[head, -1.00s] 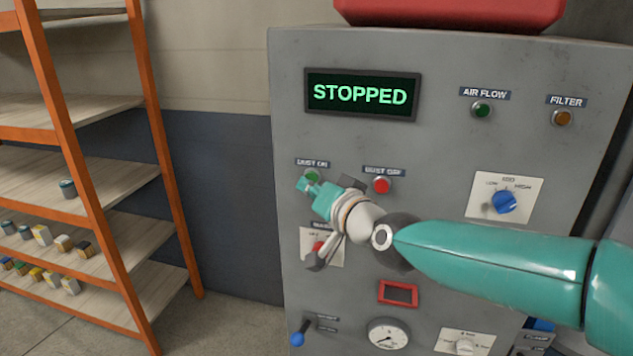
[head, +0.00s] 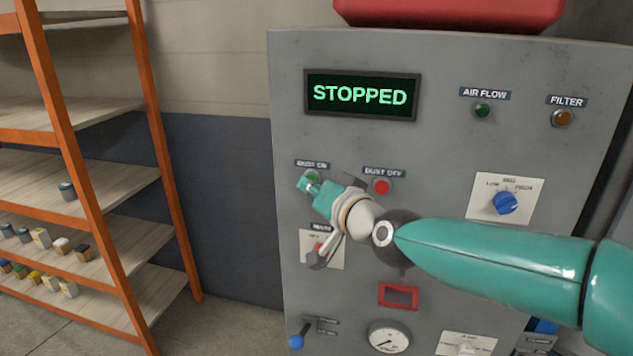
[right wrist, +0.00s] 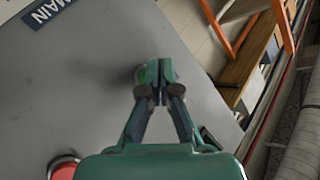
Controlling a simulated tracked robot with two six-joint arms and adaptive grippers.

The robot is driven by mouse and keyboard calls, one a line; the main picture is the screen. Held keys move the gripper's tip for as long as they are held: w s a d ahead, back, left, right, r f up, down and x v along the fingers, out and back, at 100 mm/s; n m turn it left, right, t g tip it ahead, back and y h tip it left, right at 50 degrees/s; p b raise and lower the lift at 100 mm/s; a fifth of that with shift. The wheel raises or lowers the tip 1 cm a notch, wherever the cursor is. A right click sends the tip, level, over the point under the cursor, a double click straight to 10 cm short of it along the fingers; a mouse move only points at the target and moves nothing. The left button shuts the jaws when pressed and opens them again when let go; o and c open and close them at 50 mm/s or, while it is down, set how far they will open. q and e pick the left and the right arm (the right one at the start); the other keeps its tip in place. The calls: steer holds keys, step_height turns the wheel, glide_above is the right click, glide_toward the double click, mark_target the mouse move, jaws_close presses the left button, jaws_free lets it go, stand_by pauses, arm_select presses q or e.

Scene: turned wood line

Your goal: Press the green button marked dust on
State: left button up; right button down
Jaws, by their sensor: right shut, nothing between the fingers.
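The green button (head: 313,176) sits under the "DUST ON" label (head: 312,164) at the upper left of the grey panel (head: 450,150). My right gripper (head: 303,184) is shut and empty, its fingertips just below and left of the button, overlapping its lower edge in the head view. I cannot tell whether they touch it. The display (head: 361,95) reads STOPPED. My left gripper is not in view.
A red button (head: 382,186) under "DUST OFF" is right of the green one. A red main switch (head: 320,248) lies below my gripper. A blue knob (head: 505,203) and a gauge (head: 389,336) are on the panel. An orange shelf rack (head: 160,150) stands at left.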

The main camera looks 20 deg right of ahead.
stand_by(0.5)
steer(key=shift+s+a+p, duration=0.4)
steer(key=shift+s+p, duration=0.2)
